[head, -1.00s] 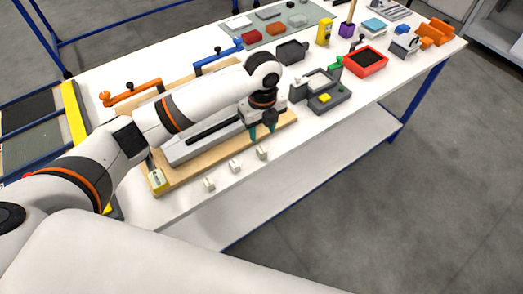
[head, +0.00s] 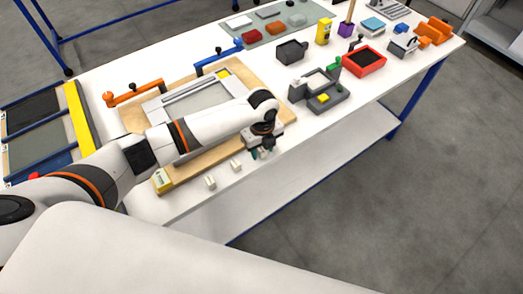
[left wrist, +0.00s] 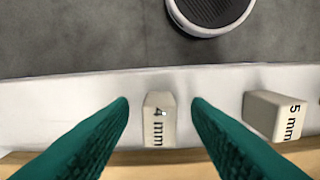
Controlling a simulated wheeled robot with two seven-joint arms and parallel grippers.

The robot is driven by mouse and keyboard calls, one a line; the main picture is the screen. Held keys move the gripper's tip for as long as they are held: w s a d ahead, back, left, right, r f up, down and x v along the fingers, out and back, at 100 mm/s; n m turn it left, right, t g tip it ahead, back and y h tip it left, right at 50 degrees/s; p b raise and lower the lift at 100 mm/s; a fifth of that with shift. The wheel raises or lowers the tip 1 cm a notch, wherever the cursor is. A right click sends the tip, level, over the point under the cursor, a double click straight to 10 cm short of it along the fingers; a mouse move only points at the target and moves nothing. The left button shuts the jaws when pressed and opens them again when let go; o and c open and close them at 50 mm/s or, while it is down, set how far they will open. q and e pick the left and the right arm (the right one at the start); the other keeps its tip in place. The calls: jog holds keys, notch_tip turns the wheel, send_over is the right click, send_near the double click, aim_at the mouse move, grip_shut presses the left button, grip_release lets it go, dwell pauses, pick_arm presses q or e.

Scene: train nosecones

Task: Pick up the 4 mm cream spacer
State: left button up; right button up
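The 4 mm cream spacer (left wrist: 159,120) stands at the table's front edge, its "4 mm" label readable in the left wrist view. My left gripper (left wrist: 160,101) is open, with one teal finger on each side of the spacer and a gap to both. In the head view my left gripper (head: 262,153) is low over the front edge and mostly hides that spacer. The 5 mm cream spacer (left wrist: 275,116) stands to the right in the left wrist view. In the head view two other cream spacers (head: 235,165) (head: 210,182) stand to the left of the gripper. My right gripper is not in view.
A wooden board (head: 196,168) with a grey frame (head: 157,107) lies just behind the spacers. A grey fixture with a yellow block (head: 323,97) stands right of the gripper. The white table's front edge is close to the spacers.

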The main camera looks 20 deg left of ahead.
pick_arm(q)
grip_shut()
jog(key=shift+r, duration=0.1)
